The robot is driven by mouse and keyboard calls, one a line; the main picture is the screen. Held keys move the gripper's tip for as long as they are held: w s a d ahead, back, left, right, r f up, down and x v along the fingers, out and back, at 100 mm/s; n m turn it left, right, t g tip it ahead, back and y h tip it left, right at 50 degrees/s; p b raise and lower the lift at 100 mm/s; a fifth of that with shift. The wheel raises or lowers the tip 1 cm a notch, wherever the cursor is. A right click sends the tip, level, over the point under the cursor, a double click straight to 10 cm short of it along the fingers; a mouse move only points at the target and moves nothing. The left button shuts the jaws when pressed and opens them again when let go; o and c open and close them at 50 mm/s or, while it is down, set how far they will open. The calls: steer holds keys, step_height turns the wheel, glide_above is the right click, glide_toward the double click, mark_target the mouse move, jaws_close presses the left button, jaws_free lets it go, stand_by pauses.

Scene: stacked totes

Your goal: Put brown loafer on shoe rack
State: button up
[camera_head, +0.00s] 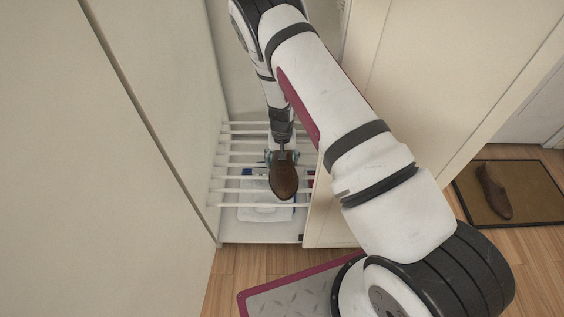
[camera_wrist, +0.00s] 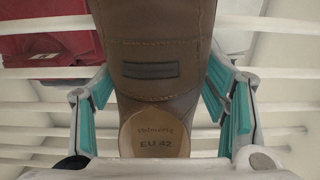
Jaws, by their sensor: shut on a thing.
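My gripper (camera_head: 281,157) is shut on a brown loafer (camera_head: 284,182), which hangs over the white bars of the shoe rack (camera_head: 228,177) inside a narrow cabinet. In the wrist view the loafer (camera_wrist: 165,75) lies between the teal finger pads of my gripper (camera_wrist: 160,110), with its heel end and an "EU 42" insole label near the camera. The rack's bars (camera_wrist: 35,132) pass behind it. I cannot tell whether the loafer touches the bars. A second brown loafer (camera_head: 493,190) lies on a doormat at the right.
Below the bars are a white and blue item (camera_head: 262,207) and a red folded item (camera_wrist: 50,45). The cabinet's left wall (camera_head: 180,90) and the cream door panel (camera_head: 420,90) on the right closely flank my arm. The doormat (camera_head: 530,212) lies on the wooden floor.

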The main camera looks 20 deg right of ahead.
steer(key=shift+f, duration=0.15)
steer(key=o, duration=1.4)
steer(key=shift+o, duration=0.2)
step_height(320, 180, up, 12)
steer(key=p, duration=0.4)
steer(key=shift+p, duration=0.4)
